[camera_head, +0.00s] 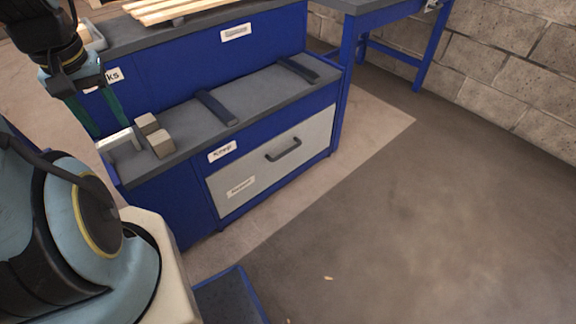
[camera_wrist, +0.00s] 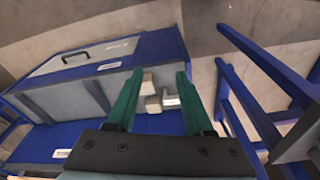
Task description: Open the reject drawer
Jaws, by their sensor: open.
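The reject drawer (camera_head: 262,172) has a light grey front with a white label, set in the blue cabinet (camera_head: 165,205). Its front looks flush with the cabinet, so it appears closed. The dark bar handle (camera_head: 284,150) is at its upper middle. In the wrist view the drawer front (camera_wrist: 112,50) and handle (camera_wrist: 76,58) are at upper left. My gripper (camera_head: 110,130) has two green fingers, open and empty, above the cabinet's left end, away from the handle. In the wrist view my gripper (camera_wrist: 159,76) points toward small blocks.
Two tan blocks (camera_head: 162,144) and a pale metal piece (camera_head: 120,141) lie on the grey top's left end. Dark bars (camera_head: 217,107) cross the top. A blue table (camera_head: 385,12) stands behind at right, by a block wall (camera_head: 510,60). Floor before the drawer is clear.

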